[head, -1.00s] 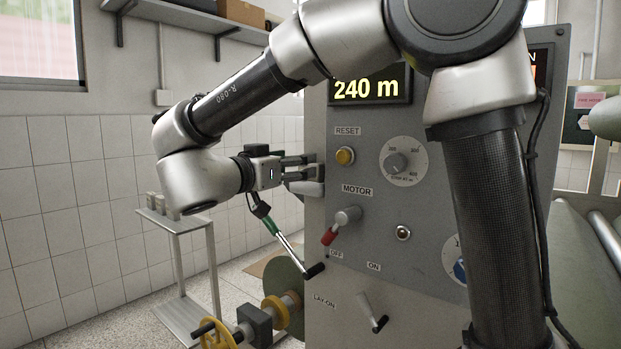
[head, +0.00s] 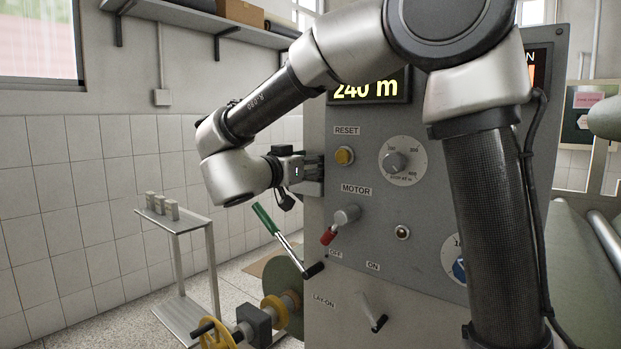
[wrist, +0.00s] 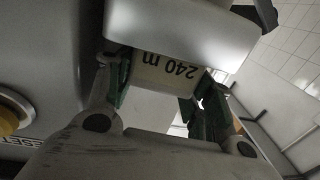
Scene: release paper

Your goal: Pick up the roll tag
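The roll tag (wrist: 160,76) is a pale label printed "240 m", upside down in the wrist view. It hangs out from under a grey housing (wrist: 185,30). My gripper (wrist: 163,98) has its two green-padded fingers spread apart, one on each side of the tag. The right finger overlaps the tag's edge in the picture; I cannot tell if either finger touches it. In the head view my gripper (head: 314,174) is at the left edge of the grey machine panel, and the tag cannot be made out there.
A green-handled lever (head: 265,219) sticks up below my wrist. A small stand (head: 175,222) with several grey blocks is at the left.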

